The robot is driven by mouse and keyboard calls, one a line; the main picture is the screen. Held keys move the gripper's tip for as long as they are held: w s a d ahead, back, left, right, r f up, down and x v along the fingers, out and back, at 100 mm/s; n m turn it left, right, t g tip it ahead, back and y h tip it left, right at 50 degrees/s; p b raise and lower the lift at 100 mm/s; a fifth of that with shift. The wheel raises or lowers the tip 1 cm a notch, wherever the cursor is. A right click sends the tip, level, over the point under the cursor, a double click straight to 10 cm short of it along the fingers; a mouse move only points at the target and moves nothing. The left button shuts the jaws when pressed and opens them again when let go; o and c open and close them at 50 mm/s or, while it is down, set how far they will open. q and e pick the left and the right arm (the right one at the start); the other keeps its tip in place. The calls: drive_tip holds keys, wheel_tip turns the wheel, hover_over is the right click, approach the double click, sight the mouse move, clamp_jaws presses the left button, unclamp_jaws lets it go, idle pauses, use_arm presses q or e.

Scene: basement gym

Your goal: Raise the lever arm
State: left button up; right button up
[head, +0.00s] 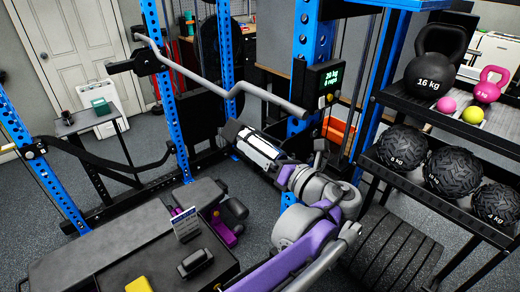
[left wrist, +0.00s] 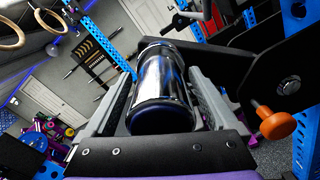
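In the left wrist view a chrome cylinder (left wrist: 165,92), which looks like the lever arm's end sleeve, lies lengthwise between the two grey fingers of my left gripper (left wrist: 165,100). The fingers lie close along both its sides and look shut on it. In the head view my left gripper (head: 262,152) is low beside the blue rack upright, with the bright sleeve (head: 256,147) at it. My purple and grey arm links hide what lies behind them. The rest of the lever arm is hard to make out. My right gripper is not in view.
A bent grey bar (head: 190,72) crosses above the gripper. A small display (head: 327,80) is on the blue upright (head: 303,60). A shelf rack (head: 450,122) with kettlebells and black balls stands right. A bench (head: 115,240) is at lower left. An orange knob (left wrist: 275,122) is beside the sleeve.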

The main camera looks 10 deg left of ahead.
use_arm(q)
drive_tip(key=shift+s+d, duration=0.3)
drive_tip(key=shift+d, duration=0.15)
drive_tip(key=b+v, duration=0.1)
drive_tip(key=v, duration=0.8)
drive_tip(key=shift+s+d+b, duration=0.25)
drive_tip(key=shift+s+b, duration=0.05)
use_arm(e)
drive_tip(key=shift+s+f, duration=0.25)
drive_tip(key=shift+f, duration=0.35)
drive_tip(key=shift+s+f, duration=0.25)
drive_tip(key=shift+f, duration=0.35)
use_arm(q)
drive_tip(key=s+a+f+n+g+h, duration=0.3)
drive_tip(key=a+f+n, duration=0.3)
drive_tip(key=a+f, duration=0.25)
drive_tip(key=s+a+f+n+g+h, duration=0.35)
drive_tip(key=a+f+n, duration=0.25)
drive_tip(key=a+f, duration=0.25)
drive_tip(key=s+d+f+n+t+h, duration=0.1)
drive_tip(key=s+f+n+h, duration=0.6)
drive_tip(key=n, duration=1.2)
drive_tip(key=s+f, duration=0.3)
drive_tip(key=f, duration=0.2)
drive_tip(key=shift+s+d+f+h, duration=0.15)
drive_tip(key=shift+s+d+h, duration=0.1)
drive_tip(key=shift+s+h, duration=0.1)
